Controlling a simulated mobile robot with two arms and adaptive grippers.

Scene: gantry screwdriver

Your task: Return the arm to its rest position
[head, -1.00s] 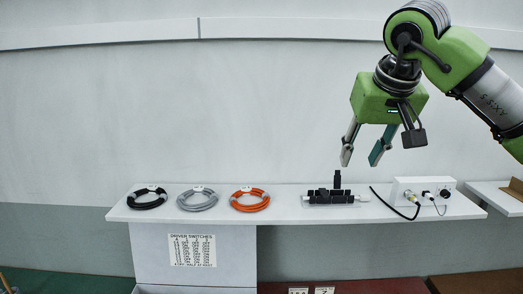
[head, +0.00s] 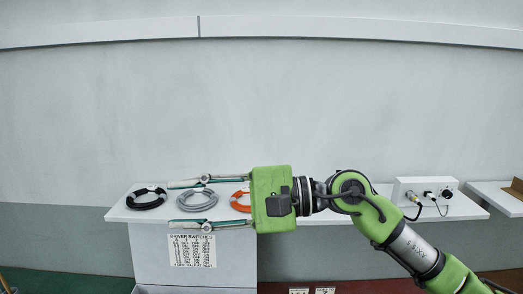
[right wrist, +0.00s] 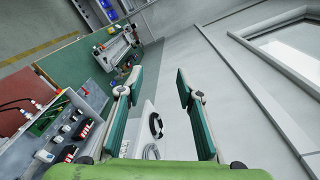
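My right arm comes in from the lower right in the head view and stretches left in front of the white shelf (head: 460,208). Its green gripper (head: 170,204) points left with its two fingers spread wide and nothing between them. In the right wrist view the same gripper (right wrist: 152,84) is also open and empty. My left gripper is in neither view.
A black coil (head: 147,199), a grey coil (head: 197,200) and a partly hidden orange coil (head: 240,199) lie on the shelf. A white connector box (head: 425,189) stands at its right. The wrist view shows a cluttered bench (right wrist: 40,135) at left. The wall above is clear.

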